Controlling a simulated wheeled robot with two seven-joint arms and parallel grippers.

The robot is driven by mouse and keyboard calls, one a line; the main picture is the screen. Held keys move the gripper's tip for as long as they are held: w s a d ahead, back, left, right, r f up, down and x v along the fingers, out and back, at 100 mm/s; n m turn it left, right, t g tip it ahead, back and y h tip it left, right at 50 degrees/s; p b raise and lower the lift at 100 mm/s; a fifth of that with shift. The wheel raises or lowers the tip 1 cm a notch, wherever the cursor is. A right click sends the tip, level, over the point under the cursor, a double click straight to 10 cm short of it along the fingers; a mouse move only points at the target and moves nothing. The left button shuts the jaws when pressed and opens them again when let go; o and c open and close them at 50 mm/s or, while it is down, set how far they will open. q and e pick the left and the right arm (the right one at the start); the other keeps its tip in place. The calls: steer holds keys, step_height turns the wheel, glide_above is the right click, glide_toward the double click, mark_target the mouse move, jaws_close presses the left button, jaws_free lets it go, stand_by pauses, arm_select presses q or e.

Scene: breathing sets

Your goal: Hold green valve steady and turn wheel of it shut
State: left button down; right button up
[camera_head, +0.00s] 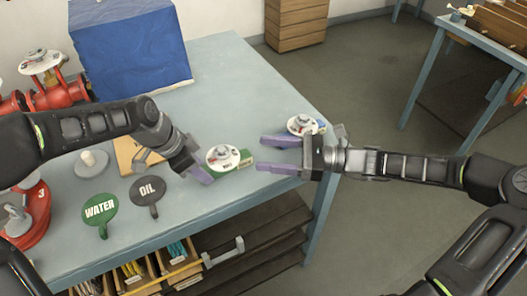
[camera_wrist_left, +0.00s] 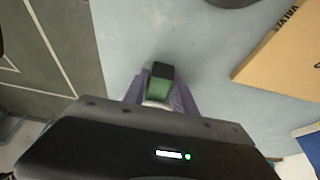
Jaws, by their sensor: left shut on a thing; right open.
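The green valve (camera_head: 241,166), with a white round wheel (camera_head: 223,156) on top, is near the table's front edge. My left gripper (camera_head: 207,174) is shut on the valve's left side. In the left wrist view, a green part of the valve (camera_wrist_left: 158,90) with a dark end shows between the purple fingers of my left gripper (camera_wrist_left: 160,92). My right gripper (camera_head: 268,154) is open and empty, just right of the valve, its fingers pointing left towards it. Part of the valve body is hidden under the wheel.
Another white-wheeled valve (camera_head: 302,124) stands behind my right gripper's far finger. The green WATER sign (camera_head: 99,209) and dark OIL sign (camera_head: 146,188) lie left of the valve. A blue box (camera_head: 130,50) and red valves (camera_head: 55,93) stand further back. The table (camera_head: 225,75) is clear behind the valve.

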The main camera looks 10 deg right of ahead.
arm_select(q)
steer(key=c, duration=0.9)
jaws_free()
steer(key=shift+r, duration=0.1)
steer(key=v, duration=1.1)
steer(key=shift+a+r, duration=0.1)
steer(key=shift+r, duration=0.3)
